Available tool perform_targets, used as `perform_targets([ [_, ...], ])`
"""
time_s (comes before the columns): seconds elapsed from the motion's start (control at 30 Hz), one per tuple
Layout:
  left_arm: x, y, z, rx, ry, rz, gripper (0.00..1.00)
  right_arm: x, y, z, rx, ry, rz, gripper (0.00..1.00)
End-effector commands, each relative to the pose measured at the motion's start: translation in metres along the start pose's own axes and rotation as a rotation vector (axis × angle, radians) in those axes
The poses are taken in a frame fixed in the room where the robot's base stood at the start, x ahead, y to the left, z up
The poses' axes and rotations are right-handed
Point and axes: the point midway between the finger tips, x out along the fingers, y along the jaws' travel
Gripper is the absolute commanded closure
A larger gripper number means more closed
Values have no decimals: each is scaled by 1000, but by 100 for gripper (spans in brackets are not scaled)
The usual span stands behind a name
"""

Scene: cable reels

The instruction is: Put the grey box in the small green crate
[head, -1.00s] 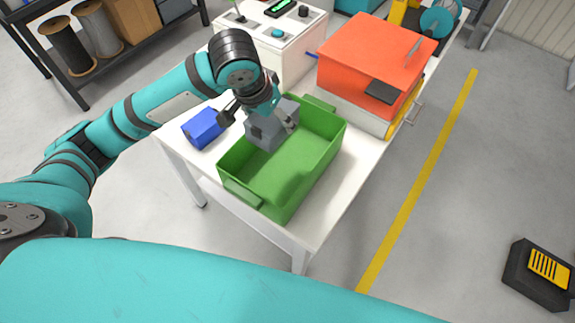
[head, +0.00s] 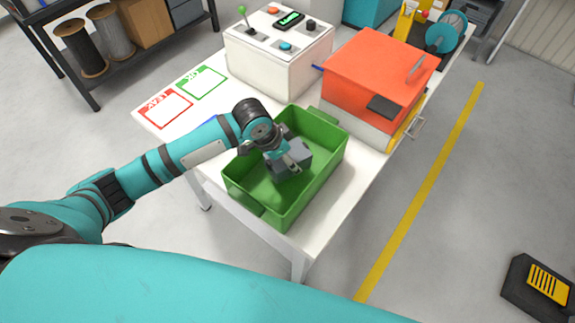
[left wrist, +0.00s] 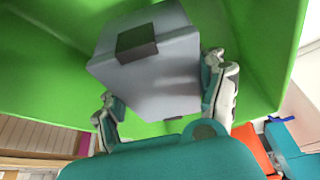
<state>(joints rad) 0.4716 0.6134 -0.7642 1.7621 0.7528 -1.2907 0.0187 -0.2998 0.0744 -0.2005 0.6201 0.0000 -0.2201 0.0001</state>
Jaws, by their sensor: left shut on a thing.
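The grey box (head: 291,157) is inside the small green crate (head: 318,190), toward the crate's middle and far part. My left gripper (head: 287,164) reaches down into the crate and is shut on the box. In the left wrist view the grey box (left wrist: 150,65), with a dark patch on one face, sits between the two fingers (left wrist: 165,92). The green crate (left wrist: 40,75) surrounds it in that view. I cannot tell whether the box touches the crate floor. My right gripper is not in view.
The crate stands on a white table (head: 365,178). A red-topped box (head: 375,65) stands just beyond it, and a white control panel box (head: 280,50) behind. A blue object (head: 212,119) is mostly hidden behind my arm. Red and green labelled cards lie at the table's left.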

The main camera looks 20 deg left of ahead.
Motion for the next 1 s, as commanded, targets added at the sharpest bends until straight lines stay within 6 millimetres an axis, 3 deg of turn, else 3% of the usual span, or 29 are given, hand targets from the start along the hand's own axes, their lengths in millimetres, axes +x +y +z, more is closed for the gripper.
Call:
perform_targets([
  [0.33,36,0,15,-2,0,1,68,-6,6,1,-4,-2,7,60],
  [0.73,43,0,18,-1,1,0,68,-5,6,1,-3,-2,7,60],
  [0.77,43,0,18,-1,0,0,29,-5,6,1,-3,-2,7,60],
  [0.93,43,0,18,-1,0,0,7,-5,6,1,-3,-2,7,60],
  [1.0,43,0,18,-1,0,0,4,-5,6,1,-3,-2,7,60],
])
